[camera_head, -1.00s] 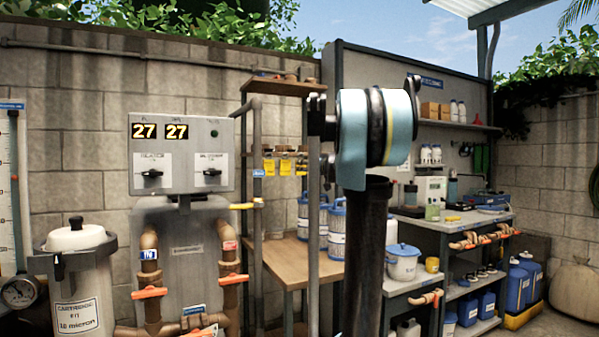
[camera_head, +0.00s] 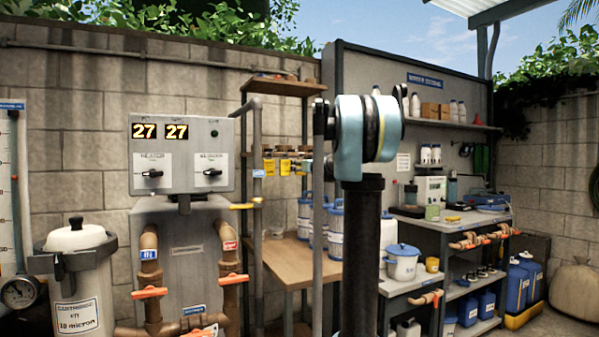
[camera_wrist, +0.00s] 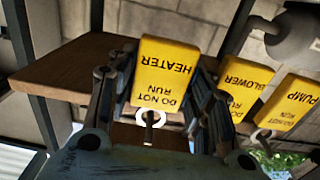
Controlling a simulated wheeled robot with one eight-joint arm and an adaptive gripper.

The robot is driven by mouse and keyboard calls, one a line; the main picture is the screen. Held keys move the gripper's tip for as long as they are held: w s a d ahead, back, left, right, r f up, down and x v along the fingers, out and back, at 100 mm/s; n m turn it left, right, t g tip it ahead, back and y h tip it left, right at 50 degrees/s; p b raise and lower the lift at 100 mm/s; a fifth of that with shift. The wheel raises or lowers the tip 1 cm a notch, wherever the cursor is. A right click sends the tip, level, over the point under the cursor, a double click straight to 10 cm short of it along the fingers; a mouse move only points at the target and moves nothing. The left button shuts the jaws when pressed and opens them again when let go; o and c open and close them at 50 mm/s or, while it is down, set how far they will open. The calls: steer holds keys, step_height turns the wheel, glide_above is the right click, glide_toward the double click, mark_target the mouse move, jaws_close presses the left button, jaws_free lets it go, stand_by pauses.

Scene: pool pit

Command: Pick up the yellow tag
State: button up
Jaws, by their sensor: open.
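Several yellow tags show in the wrist view, with their print upside down. The tag reading DO NOT RUN HEATER (camera_wrist: 166,72) is nearest and lies between the fingers of my gripper (camera_wrist: 163,85), which are open on either side of it. A metal ring (camera_wrist: 150,118) shows at its lower edge in the picture. The BLOWER tag (camera_wrist: 243,88) and PUMP tag (camera_wrist: 292,102) are to its right, outside the fingers. I cannot tell whether a finger touches the HEATER tag. In the head view the yellow tags (camera_head: 285,167) hang in a row; my gripper is not clear there.
A wooden shelf (camera_wrist: 60,68) lies behind the tags in the wrist view. In the head view a grey post (camera_head: 254,150) stands left of the tags, and a wooden bench (camera_head: 290,262) is below them. A grey control box (camera_head: 182,153) is further left.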

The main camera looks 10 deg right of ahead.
steer(key=c, duration=0.6)
steer(key=shift+c, duration=0.2)
steer(key=shift+r, duration=0.2)
steer(key=shift+s+d+r, duration=0.1)
steer(key=shift+s, duration=0.1)
steer(key=v, duration=1.7)
steer(key=shift+s, duration=0.3)
